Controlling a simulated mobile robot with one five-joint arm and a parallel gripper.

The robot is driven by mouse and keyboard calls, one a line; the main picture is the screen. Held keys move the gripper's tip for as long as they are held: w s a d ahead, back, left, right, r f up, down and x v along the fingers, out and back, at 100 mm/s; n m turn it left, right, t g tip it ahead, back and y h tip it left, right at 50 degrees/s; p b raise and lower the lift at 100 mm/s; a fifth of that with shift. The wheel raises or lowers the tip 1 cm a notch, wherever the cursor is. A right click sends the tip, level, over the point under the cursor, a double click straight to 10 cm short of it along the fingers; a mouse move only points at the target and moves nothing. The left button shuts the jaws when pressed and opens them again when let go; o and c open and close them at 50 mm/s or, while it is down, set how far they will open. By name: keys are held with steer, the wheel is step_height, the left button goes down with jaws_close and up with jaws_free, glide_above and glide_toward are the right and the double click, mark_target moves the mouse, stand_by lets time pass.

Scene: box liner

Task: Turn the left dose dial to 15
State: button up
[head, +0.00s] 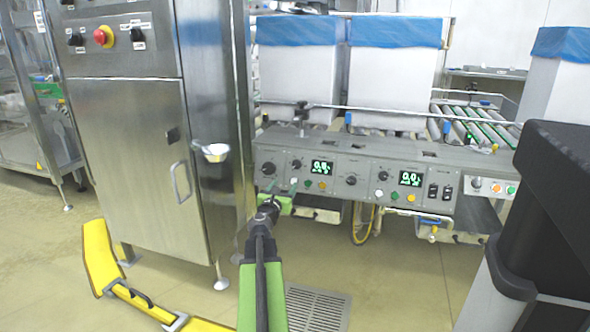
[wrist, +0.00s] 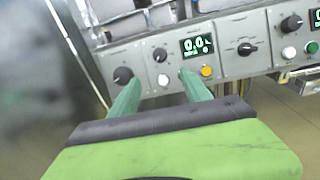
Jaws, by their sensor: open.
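The grey control panel (head: 330,150) carries two green-lit displays. The left display (head: 322,167) seems to read 0.0 in the wrist view (wrist: 196,44). Left of it are a large black knob (head: 268,168) and a smaller one (head: 297,163), also in the wrist view (wrist: 122,75) (wrist: 160,55). Another black knob (head: 351,180) is right of that display. The labels are too small to show which knob is the dose dial. My gripper (head: 281,184) is open and empty before the panel's left part. Its green fingers (wrist: 160,78) appear below the left knobs, apart from each other.
A steel cabinet (head: 135,150) stands close on the left. A yellow floor rail (head: 100,260) lies at lower left. The right display (head: 411,178), further knobs and switches continue along the panel. White boxes with blue liners (head: 393,65) stand behind it. Open floor shows in front.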

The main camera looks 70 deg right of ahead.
mark_target(296, 165)
steer(key=d, duration=0.5)
steer(key=w+d, duration=0.1)
steer(key=d, duration=1)
steer(key=shift+w+d, duration=0.2)
steer(key=shift+w, duration=0.15)
jaws_close()
